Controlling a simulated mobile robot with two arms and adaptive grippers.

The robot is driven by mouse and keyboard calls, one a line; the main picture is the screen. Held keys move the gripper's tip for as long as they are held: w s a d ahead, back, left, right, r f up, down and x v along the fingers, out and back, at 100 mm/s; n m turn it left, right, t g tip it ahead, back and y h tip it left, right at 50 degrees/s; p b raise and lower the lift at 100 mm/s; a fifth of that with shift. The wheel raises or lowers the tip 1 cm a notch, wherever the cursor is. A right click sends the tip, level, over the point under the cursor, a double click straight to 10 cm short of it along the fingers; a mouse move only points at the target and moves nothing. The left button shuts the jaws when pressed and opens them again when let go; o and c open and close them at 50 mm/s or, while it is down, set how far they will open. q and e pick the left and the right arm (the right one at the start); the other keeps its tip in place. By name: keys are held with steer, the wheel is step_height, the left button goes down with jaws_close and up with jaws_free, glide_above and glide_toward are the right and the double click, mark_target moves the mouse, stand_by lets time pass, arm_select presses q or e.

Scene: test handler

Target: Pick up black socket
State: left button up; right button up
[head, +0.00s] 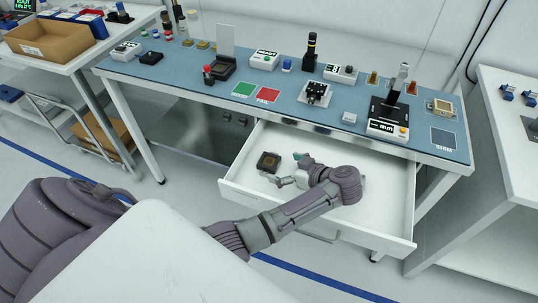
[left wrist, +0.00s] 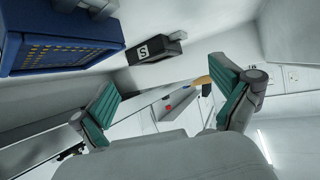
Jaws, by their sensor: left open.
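A small black socket (head: 268,162) with a brownish centre lies at the left in the open white drawer. My left gripper (head: 293,169) is open and empty inside the drawer, just right of the socket and apart from it. Its teal finger pads (left wrist: 168,100) stand wide apart in the left wrist view, with nothing between them. That view, which looks upside down, shows a black block (left wrist: 155,48) marked "S" beyond the fingers; I cannot tell for sure whether it is the same socket. My right gripper is not in view.
In the left wrist view a blue block (left wrist: 60,42) with gold dots is close by at upper left. The drawer (head: 390,222) has low walls and hangs below the blue-topped bench (head: 180,78). Several devices stand on the bench. The drawer's right part looks clear.

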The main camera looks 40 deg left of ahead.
mark_target(268, 160)
arm_select(q)
steer(key=shift+w+a+f, duration=0.15)
steer(key=shift+a+f, duration=0.15)
steer(key=shift+a, duration=0.2)
steer(key=b+x, duration=0.4)
steer(key=shift+w+a+f+b, duration=0.15)
steer(key=shift+w+b, duration=0.1)
steer(key=shift+b, duration=0.15)
steer(key=shift+a, duration=0.4)
steer(key=c, duration=1.2)
steer(key=shift+c, duration=1.1)
